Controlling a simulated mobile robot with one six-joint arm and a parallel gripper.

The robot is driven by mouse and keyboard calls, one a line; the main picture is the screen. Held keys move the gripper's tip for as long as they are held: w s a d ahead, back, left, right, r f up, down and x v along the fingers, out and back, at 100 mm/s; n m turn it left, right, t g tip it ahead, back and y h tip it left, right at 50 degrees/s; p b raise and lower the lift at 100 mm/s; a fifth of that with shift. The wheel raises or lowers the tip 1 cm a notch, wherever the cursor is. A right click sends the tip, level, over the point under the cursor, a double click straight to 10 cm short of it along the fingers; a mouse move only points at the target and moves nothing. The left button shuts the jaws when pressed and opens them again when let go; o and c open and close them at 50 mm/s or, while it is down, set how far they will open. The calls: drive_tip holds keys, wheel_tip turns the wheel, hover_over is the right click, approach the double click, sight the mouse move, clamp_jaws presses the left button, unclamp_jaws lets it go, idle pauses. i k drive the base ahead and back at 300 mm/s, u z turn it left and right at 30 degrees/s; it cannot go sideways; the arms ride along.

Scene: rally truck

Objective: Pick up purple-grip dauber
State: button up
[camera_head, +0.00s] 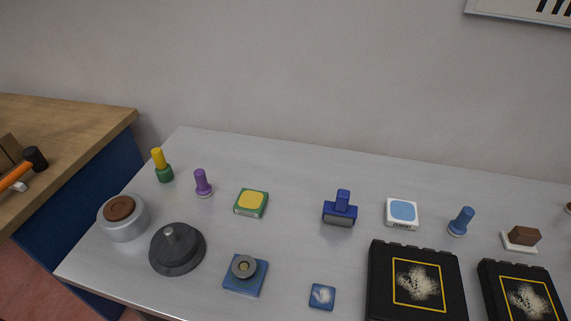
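The purple-grip dauber (202,182) stands upright on the grey table (290,178) in its back left part, with its purple grip up and a pale base on the table. Nothing touches it. My gripper does not show in the head camera view.
Left of the dauber stands a yellow-and-green dauber (161,165); right of it lies a green-and-yellow pad (251,203). In front are a dark round weight (177,249) and a metal pot (124,219). A blue stamp (340,209) and black cases (416,284) are farther right.

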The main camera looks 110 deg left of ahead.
sight(203, 190)
drive_tip(key=z, duration=0.7)
drive_tip(key=k, duration=0.15)
drive_tip(key=u, duration=2.5)
drive_tip(key=k, duration=0.15)
drive_tip(key=u, duration=2.35)
drive_tip(key=k, duration=0.4)
drive_tip(key=u, duration=1.75)
